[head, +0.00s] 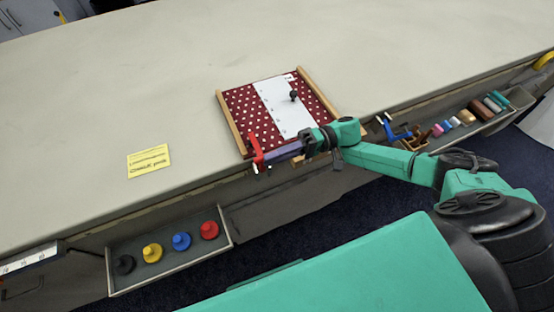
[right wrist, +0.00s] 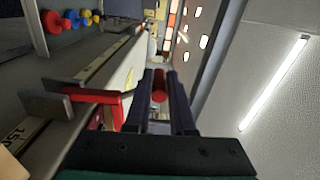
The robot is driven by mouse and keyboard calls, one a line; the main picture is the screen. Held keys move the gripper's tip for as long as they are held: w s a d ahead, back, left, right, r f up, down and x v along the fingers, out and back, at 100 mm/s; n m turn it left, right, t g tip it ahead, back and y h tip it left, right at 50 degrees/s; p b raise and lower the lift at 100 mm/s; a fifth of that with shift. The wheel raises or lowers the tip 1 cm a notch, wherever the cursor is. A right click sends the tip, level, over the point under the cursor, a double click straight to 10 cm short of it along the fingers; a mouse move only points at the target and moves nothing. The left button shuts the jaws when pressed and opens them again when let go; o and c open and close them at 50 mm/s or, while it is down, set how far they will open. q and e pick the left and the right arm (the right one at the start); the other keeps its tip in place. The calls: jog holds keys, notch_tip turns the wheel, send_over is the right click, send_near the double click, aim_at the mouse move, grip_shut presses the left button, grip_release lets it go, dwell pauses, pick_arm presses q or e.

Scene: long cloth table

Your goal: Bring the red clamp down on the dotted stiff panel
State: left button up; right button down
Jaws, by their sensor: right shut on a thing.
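The dotted stiff panel (head: 241,106) is dark red with white dots and lies between two wooden rails near the table's front edge. A white strip with a black knob (head: 293,95) lies across it. The red clamp (head: 257,154) is at the panel's near left corner; its red frame (right wrist: 100,96) also shows in the right wrist view. My right gripper (head: 272,155) is shut on the clamp's red handle, which shows between the dark fingers (right wrist: 160,88). I cannot tell whether the clamp presses on the panel. My left gripper is not in view.
A yellow note (head: 148,161) lies on the table at left. An open drawer (head: 166,266) below the front edge holds black, yellow, blue and red knobbed pieces. A tray (head: 462,133) at right holds a blue clamp (head: 392,129) and several small items. The table behind the panel is clear.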

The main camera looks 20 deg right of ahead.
jog(key=shift+w, duration=0.25)
jog(key=shift+w+d+r, duration=0.1)
jog(key=shift+w+r, duration=0.45)
jog(key=shift+r, duration=0.05)
jog(key=c, duration=0.8)
grip_release()
jog(key=shift+o, duration=0.2)
jog(key=d+b, duration=0.6)
jog(key=d, duration=0.8)
jog(key=shift+f, duration=0.25)
